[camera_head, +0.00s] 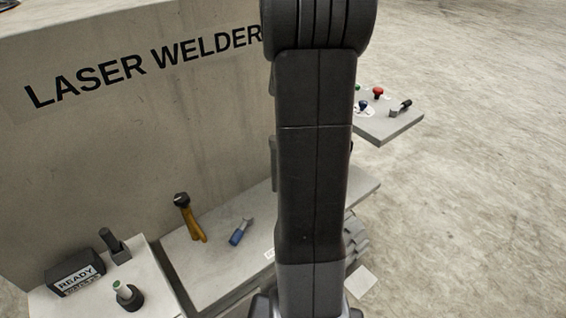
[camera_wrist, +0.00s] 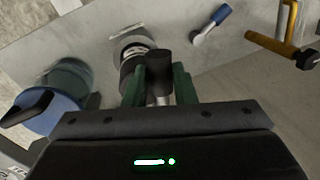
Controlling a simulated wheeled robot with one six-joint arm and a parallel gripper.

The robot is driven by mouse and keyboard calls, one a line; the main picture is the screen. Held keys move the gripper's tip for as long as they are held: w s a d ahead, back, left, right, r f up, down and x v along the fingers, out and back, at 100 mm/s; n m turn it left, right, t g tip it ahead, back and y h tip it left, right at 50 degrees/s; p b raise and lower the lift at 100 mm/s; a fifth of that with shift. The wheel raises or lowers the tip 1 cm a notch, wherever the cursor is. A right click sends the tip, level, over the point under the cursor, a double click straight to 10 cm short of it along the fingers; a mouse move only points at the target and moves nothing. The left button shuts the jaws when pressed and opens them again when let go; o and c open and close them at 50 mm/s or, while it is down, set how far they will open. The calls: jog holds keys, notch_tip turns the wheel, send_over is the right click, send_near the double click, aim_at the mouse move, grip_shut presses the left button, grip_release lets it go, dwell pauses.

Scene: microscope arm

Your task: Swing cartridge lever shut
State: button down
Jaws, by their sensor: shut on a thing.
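In the wrist view, my gripper (camera_wrist: 158,78) has its two green fingers closed on either side of a lever with a dark round-ended grip (camera_wrist: 158,63) and a pale metal shaft. The shaft runs down between the fingers and its lower end is hidden by the gripper body. Just behind and left of the grip is a dark ringed fitting (camera_wrist: 130,50) on a grey surface, with a small label by it. I cannot tell how the lever joins it. In the head view my arm hides the lever and the gripper's fingertips.
A blue round part (camera_wrist: 50,115) with a black handle is left of my gripper. A blue-handled tool (camera_head: 240,232) and a yellow-handled tool (camera_head: 188,217) lie on the grey ledge. A READY box (camera_head: 75,279) stands lower left; a button panel (camera_head: 385,120) is at right.

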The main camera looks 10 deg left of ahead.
jog(key=shift+w+d+n, duration=1.1)
jog(key=shift+n, duration=0.3)
jog(key=shift+r, duration=0.1)
jog(key=c, duration=1.2)
grip_release()
jog(key=r, duration=0.4)
jog(key=w+d+r, duration=0.1)
jog(key=r, duration=0.4)
jog(key=w+r, duration=0.1)
jog(key=r, duration=0.3)
jog(key=shift+d+r, duration=0.2)
jog(key=shift+d, duration=0.2)
